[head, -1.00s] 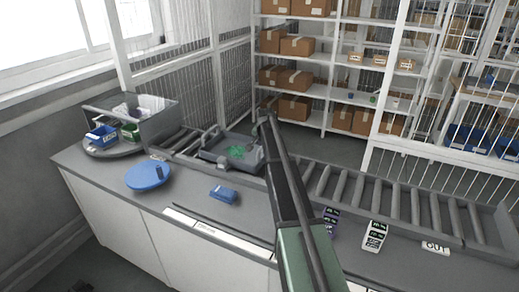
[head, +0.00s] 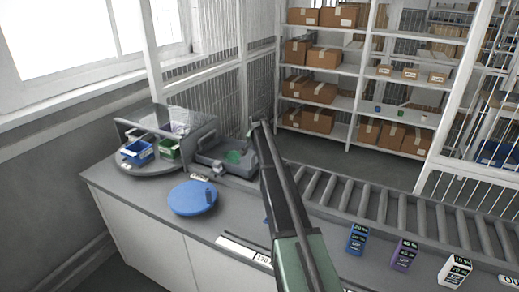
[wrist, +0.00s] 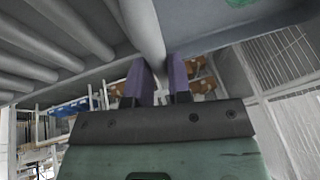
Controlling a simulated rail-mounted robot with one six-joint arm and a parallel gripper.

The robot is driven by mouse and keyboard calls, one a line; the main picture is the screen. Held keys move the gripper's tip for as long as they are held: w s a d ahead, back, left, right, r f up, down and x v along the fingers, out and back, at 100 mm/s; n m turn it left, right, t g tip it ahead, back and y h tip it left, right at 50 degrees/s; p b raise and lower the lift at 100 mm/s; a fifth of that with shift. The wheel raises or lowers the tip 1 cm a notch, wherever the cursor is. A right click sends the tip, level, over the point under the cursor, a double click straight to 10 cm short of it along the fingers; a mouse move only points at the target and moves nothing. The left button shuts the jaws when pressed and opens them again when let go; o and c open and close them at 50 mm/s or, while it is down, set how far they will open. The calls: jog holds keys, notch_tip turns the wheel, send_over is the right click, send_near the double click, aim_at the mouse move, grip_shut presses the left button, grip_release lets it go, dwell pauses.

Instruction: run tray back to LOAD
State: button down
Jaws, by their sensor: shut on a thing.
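The tray (head: 208,163) is grey, with a green patch inside. It sits on the roller conveyor at the back left of the bench, close beside the bin turntable. In the wrist view, part of the tray (wrist: 215,22) fills the top right. A small sign near the turntable is too small to read for certain.
A turntable with a blue bin (head: 137,152) and a green bin (head: 169,149) stands left, under a clear guard. A blue disc (head: 193,198) lies in front. Empty rollers (head: 390,205) run right. Blue, purple and white boxes stand on the bench's right part.

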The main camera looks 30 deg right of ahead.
jog(key=shift+w, duration=0.25)
jog(key=shift+r, duration=0.1)
jog(key=c, duration=1.1)
grip_release()
jog(key=shift+w+a, duration=0.1)
jog(key=shift+a, duration=0.05)
jog(key=shift+o, duration=0.2)
jog(key=p+v, duration=0.9)
jog(key=v, duration=0.1)
jog(key=shift+r+p, duration=0.25)
jog(key=shift+p, duration=0.15)
jog(key=shift+a, duration=0.15)
